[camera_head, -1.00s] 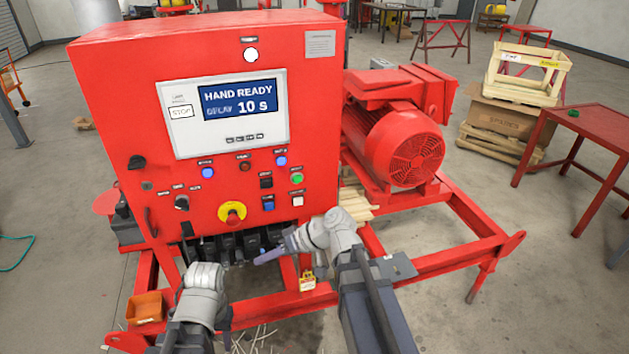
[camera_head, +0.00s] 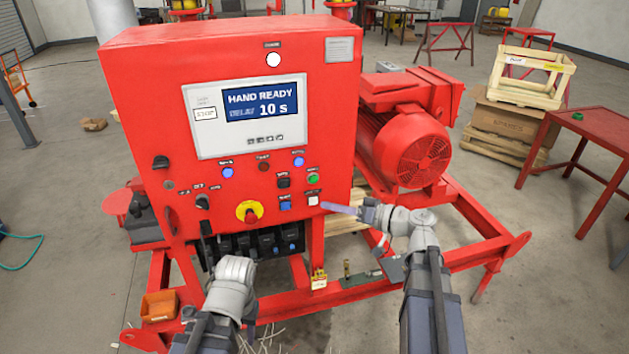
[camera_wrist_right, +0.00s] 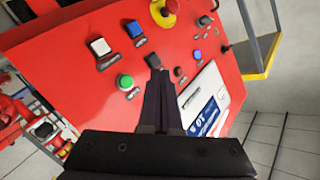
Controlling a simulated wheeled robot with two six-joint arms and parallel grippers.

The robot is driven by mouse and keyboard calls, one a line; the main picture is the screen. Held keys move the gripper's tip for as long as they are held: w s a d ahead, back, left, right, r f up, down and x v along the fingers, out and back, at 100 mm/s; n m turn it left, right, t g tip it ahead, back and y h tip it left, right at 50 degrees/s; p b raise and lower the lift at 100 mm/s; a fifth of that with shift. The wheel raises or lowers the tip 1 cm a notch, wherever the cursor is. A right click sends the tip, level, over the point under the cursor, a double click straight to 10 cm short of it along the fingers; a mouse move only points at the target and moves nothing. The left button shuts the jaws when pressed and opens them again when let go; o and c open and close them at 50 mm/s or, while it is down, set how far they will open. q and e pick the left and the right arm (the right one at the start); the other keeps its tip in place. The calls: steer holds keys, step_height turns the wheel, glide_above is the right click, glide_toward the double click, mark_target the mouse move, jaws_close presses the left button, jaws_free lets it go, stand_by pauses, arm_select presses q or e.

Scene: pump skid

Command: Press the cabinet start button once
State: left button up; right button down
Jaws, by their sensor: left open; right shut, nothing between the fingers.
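The red cabinet (camera_head: 130,90) stands ahead, its screen (camera_head: 262,105) reading HAND READY, DELAY 10 s. A green button (camera_head: 313,179) is at the panel's lower right, above a white button (camera_head: 312,199); their labels are too small to read. The green button (camera_wrist_right: 125,81) also shows in the right wrist view, left of the fingertips. My right gripper (camera_head: 338,208) is shut and empty, pointing left at the panel's lower right edge; its fingers (camera_wrist_right: 158,80) appear apart from the green button. My left gripper (camera_head: 207,243) is open, low before the cabinet, partly hidden by its wrist.
A red and yellow emergency stop (camera_head: 249,212), a blue button (camera_head: 286,206) and a black switch (camera_head: 283,183) sit near the green button. A red motor (camera_head: 410,145) stands right of the cabinet. The skid frame (camera_head: 480,255) runs below my right arm.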

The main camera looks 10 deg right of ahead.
mark_target(313, 179)
steer(key=shift+w, duration=0.1)
steer(key=shift+w+a, duration=0.2)
steer(key=shift+w, duration=4.15)
steer(key=shift+w, duration=0.1)
steer(key=shift+w, duration=0.3)
steer(key=shift+w, duration=0.4)
steer(key=shift+s, duration=0.8)
